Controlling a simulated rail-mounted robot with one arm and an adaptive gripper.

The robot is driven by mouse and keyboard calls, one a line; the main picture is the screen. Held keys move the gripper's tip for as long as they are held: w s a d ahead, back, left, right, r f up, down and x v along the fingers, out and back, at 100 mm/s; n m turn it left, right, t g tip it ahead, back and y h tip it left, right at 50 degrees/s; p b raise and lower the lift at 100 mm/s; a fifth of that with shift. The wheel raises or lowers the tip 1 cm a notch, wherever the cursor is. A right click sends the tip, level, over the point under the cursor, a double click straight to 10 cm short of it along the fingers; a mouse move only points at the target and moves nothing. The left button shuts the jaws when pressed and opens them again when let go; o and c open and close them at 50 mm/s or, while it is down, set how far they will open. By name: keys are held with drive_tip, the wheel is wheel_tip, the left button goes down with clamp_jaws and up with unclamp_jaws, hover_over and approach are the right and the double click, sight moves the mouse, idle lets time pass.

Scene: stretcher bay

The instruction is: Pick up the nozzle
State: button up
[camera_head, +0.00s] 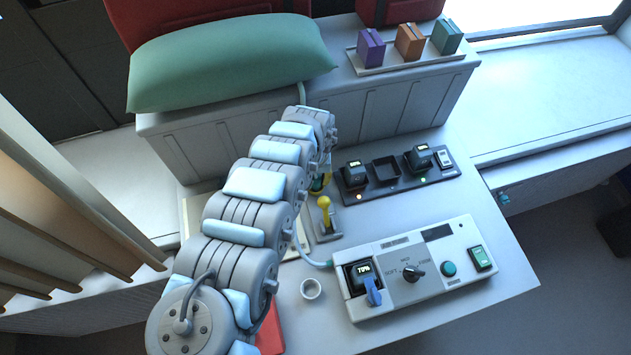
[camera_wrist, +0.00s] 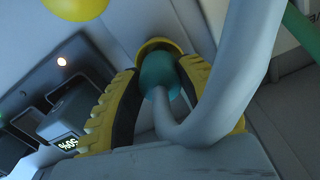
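In the wrist view, a teal nozzle (camera_wrist: 159,74) on a curved grey hose (camera_wrist: 238,70) sits between the yellow-and-black fingers of my gripper (camera_wrist: 160,82). A finger lies close against each side of it, and the gripper looks shut on it. A yellow rim shows just past the nozzle. In the head view, my arm covers most of the nozzle, and only a little of my gripper (camera_head: 320,182) shows low over the white counter. I cannot tell whether the nozzle is clear of the surface.
A yellow lever (camera_head: 324,206) stands close to my gripper. A dark charger tray (camera_head: 398,183) is to its right. A control box (camera_head: 430,268) with knobs and a small white cup (camera_head: 311,289) are nearer. A green cushion (camera_head: 225,60) lies on the raised ledge behind.

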clamp_jaws()
drive_tip(key=shift+r, duration=0.1)
